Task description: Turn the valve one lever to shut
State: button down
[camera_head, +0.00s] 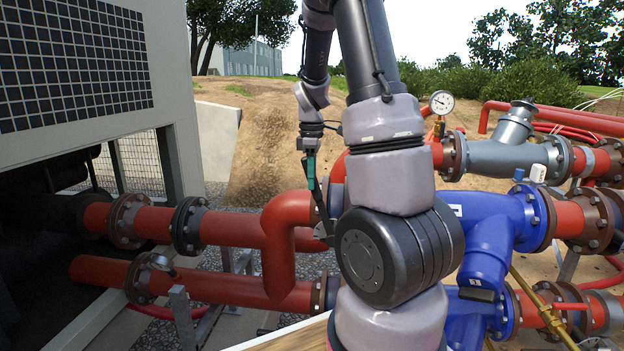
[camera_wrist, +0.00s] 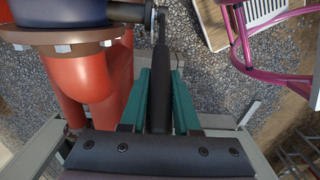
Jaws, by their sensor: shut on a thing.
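My gripper (camera_wrist: 160,75) has green fingers, one on each side of a black valve lever (camera_wrist: 160,58) in the wrist view. It is shut on the lever's grip. The lever runs up the picture from between the fingers to a small metal pivot (camera_wrist: 152,14) beside a dark blue valve body and a brown bolted flange (camera_wrist: 62,40). In the head view my gripper (camera_head: 311,170) is small and hangs left of my big arm joint, beside the red pipework. The valve body there is mostly hidden behind my arm.
Red pipes (camera_head: 240,229) run close below and left of my gripper. A blue fitting (camera_head: 492,222) and a pressure gauge (camera_head: 442,102) stand right of my arm. A chiller cabinet (camera_head: 75,60) fills the left. The wrist view shows pink tubing (camera_wrist: 245,50) at right over gravel.

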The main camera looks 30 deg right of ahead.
jog(key=shift+s+d+r+y, duration=0.15)
jog(key=shift+s+d, duration=0.05)
jog(key=shift+d, duration=0.2)
jog(key=shift+s+d+r+y, duration=0.1)
jog(key=shift+s+d+y, duration=0.1)
jog(key=shift+d, duration=0.15)
jog(key=shift+s+d+r+t+y, duration=0.15)
jog(key=shift+s+d+t+y, duration=0.5)
jog(key=shift+d, duration=0.35)
jog(key=shift+s+d+r+t+y, duration=0.1)
jog(key=shift+s+d+t+y, duration=0.45)
jog(key=shift+s+d, duration=0.35)
jog(key=shift+w+d, duration=0.1)
jog(key=shift+d, duration=0.05)
jog(key=c, duration=0.6)
grip_release()
jog(key=shift+d, duration=0.1)
jog(key=shift+c, duration=0.2)
jog(key=v, duration=1)
jog(key=shift+r, duration=0.4)
